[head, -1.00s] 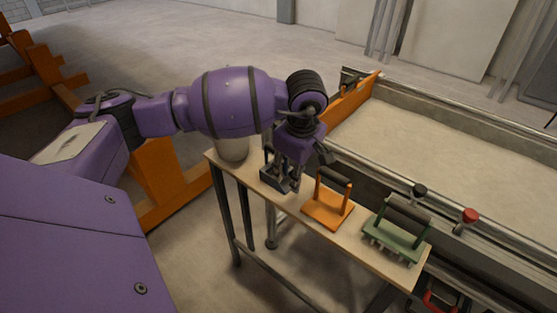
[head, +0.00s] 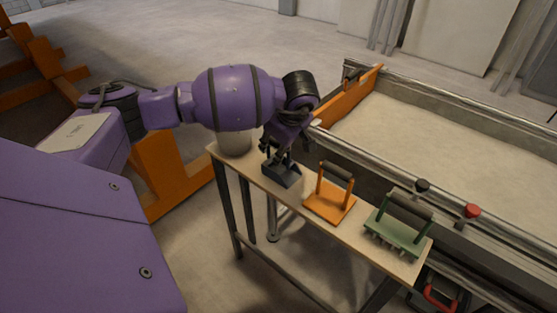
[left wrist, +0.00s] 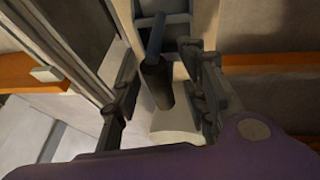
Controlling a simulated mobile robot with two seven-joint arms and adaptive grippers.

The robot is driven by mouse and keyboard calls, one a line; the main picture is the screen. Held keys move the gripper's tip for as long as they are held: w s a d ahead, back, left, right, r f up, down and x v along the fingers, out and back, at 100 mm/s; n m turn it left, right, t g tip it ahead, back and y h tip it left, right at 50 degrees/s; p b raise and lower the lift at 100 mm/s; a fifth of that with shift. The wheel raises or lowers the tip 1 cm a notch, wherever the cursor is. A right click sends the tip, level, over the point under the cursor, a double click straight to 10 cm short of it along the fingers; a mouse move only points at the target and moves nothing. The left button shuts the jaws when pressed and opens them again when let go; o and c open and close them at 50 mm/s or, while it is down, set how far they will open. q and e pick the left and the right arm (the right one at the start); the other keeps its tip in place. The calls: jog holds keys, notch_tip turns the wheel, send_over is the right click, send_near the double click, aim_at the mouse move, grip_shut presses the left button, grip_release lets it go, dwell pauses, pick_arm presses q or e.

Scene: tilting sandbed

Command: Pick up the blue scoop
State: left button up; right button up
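The blue scoop, a dark blue-grey tool (head: 283,175), lies on the narrow wooden table, left of the orange tool. My left gripper (head: 279,147) is just above and behind it in the head view, partly hiding it. In the left wrist view, a dark handle (left wrist: 158,88) with a bluish bar (left wrist: 156,36) stands between the two fingers of the left gripper (left wrist: 165,95). The fingers are spread apart, with a visible gap on both sides of the handle. My right gripper is in neither view.

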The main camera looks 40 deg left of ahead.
pick_arm(q)
grip_shut()
jog(key=shift+r, duration=0.15)
jog(key=shift+r, duration=0.6)
jog(key=s+d+r+b, duration=0.1)
jog(key=s+d+r, duration=0.7)
jog(key=s+r, duration=0.3)
jog(key=shift+s+d+r, duration=0.15)
jog(key=shift+d+r, duration=0.05)
jog(key=shift+r, duration=0.1)
